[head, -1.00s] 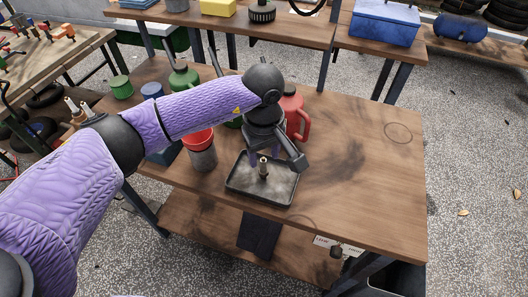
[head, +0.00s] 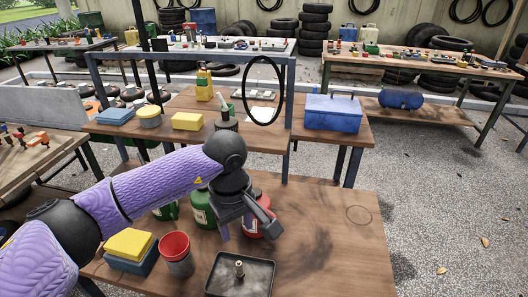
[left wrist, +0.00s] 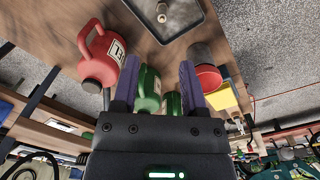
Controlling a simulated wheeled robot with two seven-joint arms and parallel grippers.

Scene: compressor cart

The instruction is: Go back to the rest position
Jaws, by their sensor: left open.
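My left gripper (head: 236,228) hangs over the wooden workbench, open and empty, with its two purple fingers apart. In the left wrist view its fingers (left wrist: 157,72) also stand apart with nothing between them. A black tray (head: 259,276) lies on the bench in front of the gripper, and a small metal fitting (head: 239,268) stands upright in it. The tray (left wrist: 188,32) and fitting (left wrist: 162,11) also show at the top of the left wrist view, clear of the fingers. My right gripper is not in view.
A red jug (head: 254,222) and a green jug (head: 202,211) stand close behind the gripper. A red cup on a grey can (head: 178,262) and yellow and blue blocks (head: 130,244) are to the left. The bench's right side (head: 340,250) is clear.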

